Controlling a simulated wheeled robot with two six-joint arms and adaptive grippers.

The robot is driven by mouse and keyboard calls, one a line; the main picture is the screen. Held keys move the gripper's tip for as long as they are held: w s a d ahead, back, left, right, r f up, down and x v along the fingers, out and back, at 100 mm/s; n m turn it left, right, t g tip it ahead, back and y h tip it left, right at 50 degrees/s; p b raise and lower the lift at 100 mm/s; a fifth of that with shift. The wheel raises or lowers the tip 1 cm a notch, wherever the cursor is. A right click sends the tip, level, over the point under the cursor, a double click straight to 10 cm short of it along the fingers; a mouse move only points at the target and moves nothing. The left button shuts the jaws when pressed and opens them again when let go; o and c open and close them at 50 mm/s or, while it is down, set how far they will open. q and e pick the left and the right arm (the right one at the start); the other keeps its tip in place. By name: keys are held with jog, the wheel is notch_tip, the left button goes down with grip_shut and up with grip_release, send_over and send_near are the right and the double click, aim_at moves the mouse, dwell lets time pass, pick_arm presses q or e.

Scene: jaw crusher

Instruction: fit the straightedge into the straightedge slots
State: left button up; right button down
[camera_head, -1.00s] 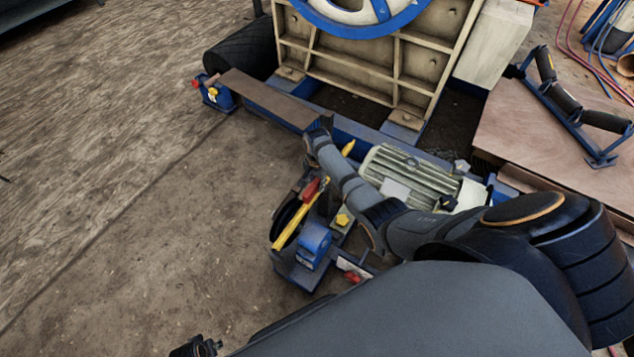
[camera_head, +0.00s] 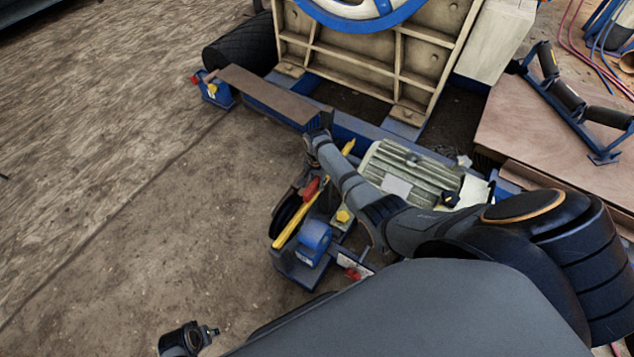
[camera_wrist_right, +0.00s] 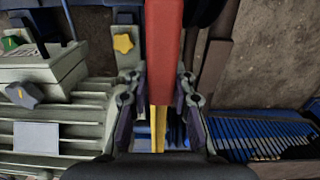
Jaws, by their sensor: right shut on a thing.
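The straightedge is a long yellow bar (camera_head: 290,228) with a red part (camera_head: 310,188). In the head view it lies slantwise over the drive gear beside the motor, and my right forearm crosses in front of it. I cannot make out the straightedge slots. A dark piece of my left arm end (camera_head: 190,340) shows at the bottom of the head view; its jaws are unclear.
A ribbed pale green motor (camera_head: 410,175) is close right of my right forearm. A yellow star knob (camera_head: 342,215) and a blue block (camera_head: 314,240) are near the bar. A brown plank (camera_head: 265,97) lies at the back. The ground on the left is clear.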

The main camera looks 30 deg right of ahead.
aim_at(317, 189)
jog(key=shift+p, duration=0.3)
jog(key=shift+p, duration=0.45)
dwell(1.0)
jog(key=shift+f+b, duration=1.65)
jog(key=shift+f, duration=0.4)
jog(key=c, duration=1.1)
grip_release()
jog(key=shift+o, duration=0.2)
notch_tip(317, 189, up, 12)
jog(key=shift+r, duration=0.1)
